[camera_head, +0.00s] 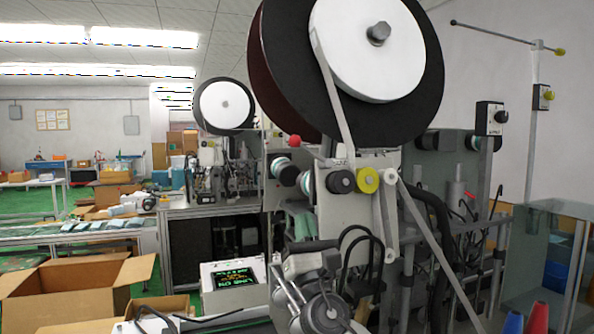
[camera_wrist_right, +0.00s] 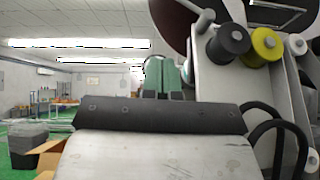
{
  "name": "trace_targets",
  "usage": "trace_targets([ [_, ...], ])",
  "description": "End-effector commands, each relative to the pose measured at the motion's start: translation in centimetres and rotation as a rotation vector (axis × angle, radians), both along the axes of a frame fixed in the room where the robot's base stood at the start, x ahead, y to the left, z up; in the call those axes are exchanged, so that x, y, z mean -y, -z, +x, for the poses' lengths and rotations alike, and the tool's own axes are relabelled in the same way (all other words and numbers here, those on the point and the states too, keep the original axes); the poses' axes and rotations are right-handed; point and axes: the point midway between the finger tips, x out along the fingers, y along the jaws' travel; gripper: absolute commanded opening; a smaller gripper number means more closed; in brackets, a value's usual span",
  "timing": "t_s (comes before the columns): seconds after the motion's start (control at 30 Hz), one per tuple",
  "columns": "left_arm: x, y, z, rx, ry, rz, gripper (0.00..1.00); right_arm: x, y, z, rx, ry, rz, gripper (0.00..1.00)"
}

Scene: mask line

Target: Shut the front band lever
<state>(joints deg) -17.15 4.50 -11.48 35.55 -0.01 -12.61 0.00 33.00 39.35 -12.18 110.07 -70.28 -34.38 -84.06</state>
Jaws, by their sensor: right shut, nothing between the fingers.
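The front band lever, a rod with a red ball knob (camera_head: 295,141), sticks out to the left of the near machine (camera_head: 345,225), below its big reel. It slopes up toward the knob. My right gripper (camera_head: 300,219) is below the knob, apart from it, left of the machine's upright plate. In the right wrist view its two greenish fingers (camera_wrist_right: 163,76) are together with nothing between them. The knob does not show there. My left gripper is in neither view.
A black roller (camera_head: 341,181) and a yellow roller (camera_head: 368,179) stand right of my gripper. Black cables (camera_head: 362,240) loop beside my right wrist. An open cardboard box (camera_head: 75,290) is at the lower left. Open air lies left of the gripper.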

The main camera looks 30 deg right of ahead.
Motion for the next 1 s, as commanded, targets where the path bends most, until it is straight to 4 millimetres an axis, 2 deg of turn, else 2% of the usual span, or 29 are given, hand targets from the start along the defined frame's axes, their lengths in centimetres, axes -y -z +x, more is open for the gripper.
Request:
trace_targets([
  [0.17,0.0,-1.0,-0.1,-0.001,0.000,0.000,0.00,0.3,-1.6,1.0,0.001,0.000,0.001,0.00],
  [0.57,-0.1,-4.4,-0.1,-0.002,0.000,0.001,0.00,2.0,-8.1,6.2,0.001,0.000,0.003,0.00],
  [0.73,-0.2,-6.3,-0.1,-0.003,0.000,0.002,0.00,2.1,-10.5,6.0,0.001,-0.002,0.002,0.00],
  [1.0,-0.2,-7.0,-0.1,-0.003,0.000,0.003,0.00,2.1,-11.5,5.8,0.000,-0.002,0.002,0.00],
])
